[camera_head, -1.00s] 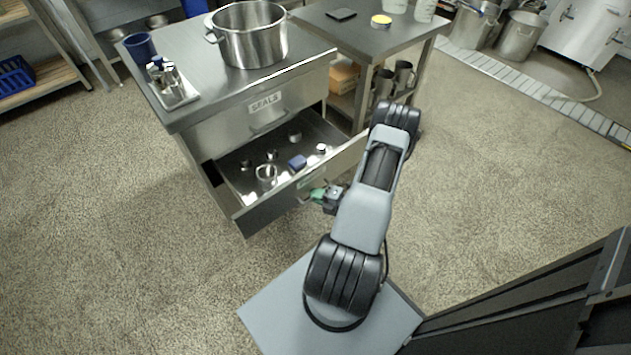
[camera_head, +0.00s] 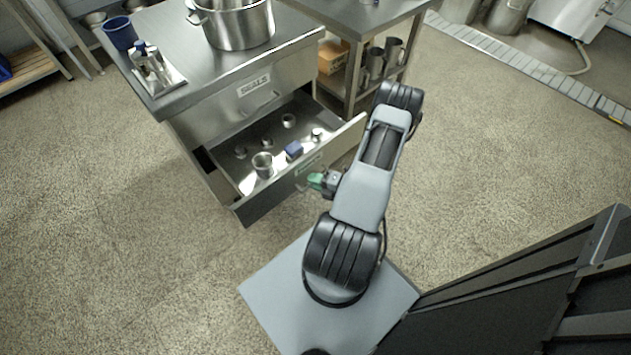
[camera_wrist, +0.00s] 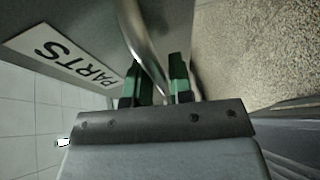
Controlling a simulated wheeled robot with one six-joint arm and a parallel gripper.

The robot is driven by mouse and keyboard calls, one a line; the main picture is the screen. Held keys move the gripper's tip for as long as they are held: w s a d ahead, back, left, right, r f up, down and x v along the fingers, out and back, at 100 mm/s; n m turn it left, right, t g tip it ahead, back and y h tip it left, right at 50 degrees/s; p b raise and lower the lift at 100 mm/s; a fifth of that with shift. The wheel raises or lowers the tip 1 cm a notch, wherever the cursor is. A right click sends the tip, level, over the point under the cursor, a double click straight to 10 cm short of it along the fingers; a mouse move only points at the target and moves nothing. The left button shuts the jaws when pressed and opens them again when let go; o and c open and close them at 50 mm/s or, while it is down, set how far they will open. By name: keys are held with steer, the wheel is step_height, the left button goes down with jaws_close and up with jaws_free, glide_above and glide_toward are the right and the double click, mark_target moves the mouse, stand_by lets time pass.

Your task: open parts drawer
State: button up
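The parts drawer (camera_head: 268,198) is the lower drawer of the steel cabinet and stands well open, its inside showing. In the wrist view its front carries a white PARTS label (camera_wrist: 66,55) and a curved metal handle (camera_wrist: 140,40). My gripper (camera_head: 316,181) is at the drawer front. Its green fingers (camera_wrist: 161,82) lie on either side of the handle bar and look closed on it. The far end of the handle is hidden behind the fingers and gripper body.
Inside the drawer lie a blue block (camera_head: 294,150), a metal cup (camera_head: 262,164) and several small metal parts. The SEALS drawer (camera_head: 254,86) above is shut. A pot (camera_head: 240,25) stands on the cabinet. A side table (camera_head: 352,22) stands to the right. Floor around my base is clear.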

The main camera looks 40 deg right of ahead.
steer(key=p+v, duration=0.2)
steer(key=v, duration=1.2)
steer(key=shift+p, duration=0.4)
steer(key=s+a+r+n+g+y+p, duration=0.2)
steer(key=a+r+n+g+y, duration=0.25)
steer(key=n, duration=0.95)
steer(key=w+a+r+n+g+h+p, duration=0.3)
steer(key=r+n+p, duration=0.3)
steer(key=r+n, duration=0.55)
steer(key=w+a+r+n+g+h+p, duration=0.3)
steer(key=r+n+p, duration=0.45)
steer(key=r, duration=0.65)
steer(key=w+a+r+n+g+h+p, duration=0.2)
steer(key=w+r+n+g+h+p, duration=0.2)
steer(key=r+n, duration=0.8)
steer(key=a+r+n+t+p, duration=0.2)
steer(key=a+r, duration=0.3)
steer(key=r, duration=0.3)
steer(key=w+a+r+n+t+p, duration=0.1)
steer(key=a+r+n+p, duration=0.2)
steer(key=a+r, duration=0.3)
step_height(320, 180, up, 3)
steer(key=shift+f+t+h+p, duration=0.1)
steer(key=shift+t+h+p, duration=0.3)
steer(key=shift+p, duration=0.25)
